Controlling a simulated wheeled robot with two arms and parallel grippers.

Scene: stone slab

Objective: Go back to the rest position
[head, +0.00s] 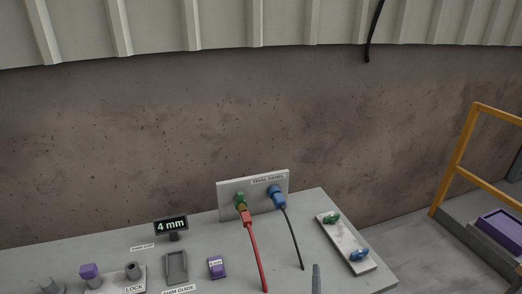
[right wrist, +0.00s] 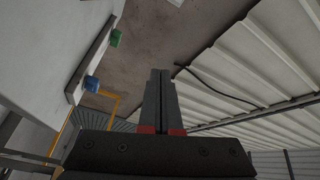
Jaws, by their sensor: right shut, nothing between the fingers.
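My right gripper (right wrist: 160,74) is shut and empty in the right wrist view, its dark fingers together and pointing at the wall. My left gripper is not in view.
A pale strip (head: 345,243) with a green part (head: 332,219) and a blue part (head: 359,255) lies at the slab's right. A 4 mm display (head: 171,225), shim guide (head: 176,267) and purple block (head: 216,267) stand left. A yellow rail (head: 455,160) stands far right.

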